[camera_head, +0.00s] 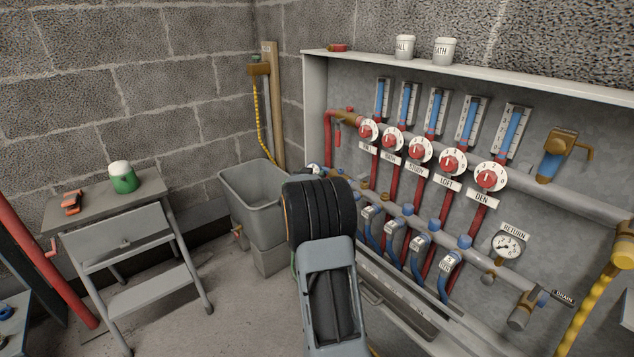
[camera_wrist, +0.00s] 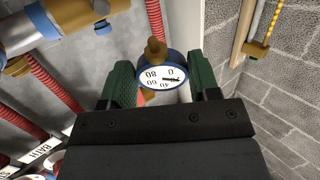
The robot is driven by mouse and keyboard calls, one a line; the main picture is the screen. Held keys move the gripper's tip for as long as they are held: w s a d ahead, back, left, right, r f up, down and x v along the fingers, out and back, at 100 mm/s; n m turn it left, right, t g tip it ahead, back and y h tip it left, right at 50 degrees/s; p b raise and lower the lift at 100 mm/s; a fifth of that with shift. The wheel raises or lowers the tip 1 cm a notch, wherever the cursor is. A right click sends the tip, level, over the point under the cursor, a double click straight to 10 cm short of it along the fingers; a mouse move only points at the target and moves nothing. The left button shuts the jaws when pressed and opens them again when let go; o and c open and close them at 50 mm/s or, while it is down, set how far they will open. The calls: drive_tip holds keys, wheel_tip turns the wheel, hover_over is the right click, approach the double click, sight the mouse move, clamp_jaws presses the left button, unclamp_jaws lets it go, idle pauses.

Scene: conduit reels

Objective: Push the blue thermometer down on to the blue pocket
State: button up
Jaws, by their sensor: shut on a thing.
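The blue thermometer (camera_wrist: 162,76) is a round white dial with a blue rim and a brass stem. In the wrist view it sits between the green fingers of my gripper (camera_wrist: 160,84), which is shut on it. The stem points toward the top of that view, and its far end looks free. In the head view a small part of the thermometer (camera_head: 314,168) shows just beyond my dark wrist, which hides the fingers. I cannot clearly make out the blue pocket; a small blue fitting (camera_wrist: 103,28) shows on the pipe end, apart from the stem.
The manifold panel has red dials, blue flow tubes and a lower pipe with blue-handled valves (camera_head: 465,242). A grey tank (camera_head: 250,190) stands behind my wrist. A step stool (camera_head: 110,235) with a green pot (camera_head: 123,180) is at left. Open floor lies between.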

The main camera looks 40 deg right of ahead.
sight(318, 168)
drive_tip(key=r+h, duration=0.1)
drive_tip(key=s, duration=0.1)
drive_tip(key=d+r+m+h, duration=0.1)
drive_tip(key=shift+s+r+g+h, duration=0.25)
drive_tip(key=shift+r+g+h, duration=0.05)
drive_tip(key=shift+r+g, duration=0.1)
drive_tip(key=shift+s+d+r+h, duration=0.1)
drive_tip(key=shift+h, duration=0.3)
drive_tip(key=shift+s+d+f+b, duration=0.1)
drive_tip(key=shift+d+b, duration=0.05)
drive_tip(key=shift+d, duration=1.45)
drive_tip(key=shift+s+d+f+b, duration=0.1)
drive_tip(key=shift+d+f, duration=0.05)
drive_tip(key=shift+d, duration=1.45)
drive_tip(key=shift+s+d+f+b, duration=0.1)
drive_tip(key=shift+d+b, duration=0.05)
drive_tip(key=shift+d, duration=1.45)
drive_tip(key=shift+f+b, duration=1.05)
drive_tip(key=shift+b, duration=0.35)
idle(0.7)
